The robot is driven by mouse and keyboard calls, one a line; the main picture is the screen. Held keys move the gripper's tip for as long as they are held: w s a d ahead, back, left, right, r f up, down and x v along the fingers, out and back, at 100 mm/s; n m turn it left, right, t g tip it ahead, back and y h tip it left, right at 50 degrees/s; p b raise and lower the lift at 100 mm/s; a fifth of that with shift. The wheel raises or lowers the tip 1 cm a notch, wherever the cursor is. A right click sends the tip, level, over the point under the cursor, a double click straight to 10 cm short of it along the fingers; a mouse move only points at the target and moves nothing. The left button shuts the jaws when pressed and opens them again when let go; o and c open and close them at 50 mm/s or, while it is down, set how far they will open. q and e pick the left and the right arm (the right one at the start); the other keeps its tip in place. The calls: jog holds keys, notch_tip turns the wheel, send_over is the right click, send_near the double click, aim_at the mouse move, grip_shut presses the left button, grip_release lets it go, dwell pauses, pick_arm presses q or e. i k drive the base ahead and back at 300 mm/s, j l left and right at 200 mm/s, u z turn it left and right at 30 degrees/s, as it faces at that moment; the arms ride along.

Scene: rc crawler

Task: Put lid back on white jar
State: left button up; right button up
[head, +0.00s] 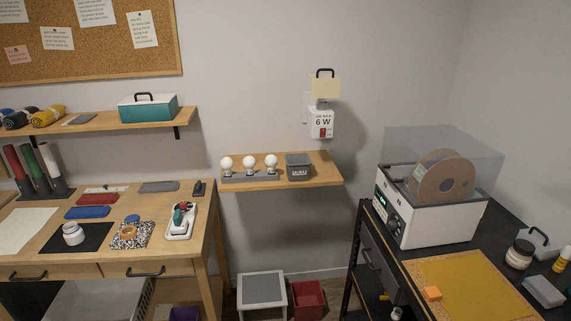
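A small white jar (73,234) stands upright on a black mat (95,239) on the wooden desk at the left. It is too small to tell whether its top is open or covered. A round blue piece (132,219) lies to its right, by an orange ring (128,232) on a black-and-white patterned item; I cannot tell whether the blue piece is a lid. Another jar (519,254), with a dark top and pale label, stands on the black bench at the right. Neither of my grippers is in view.
The desk (150,207) also holds a blue case (87,212) and a white tray (181,222) with red and green items. A small wall shelf (318,178) carries bulbs and a grey box. A 3D printer (430,215) stands on the right bench. Bins sit on the floor between.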

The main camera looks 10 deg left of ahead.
aim_at(74, 234)
jog(key=u, duration=1.6)
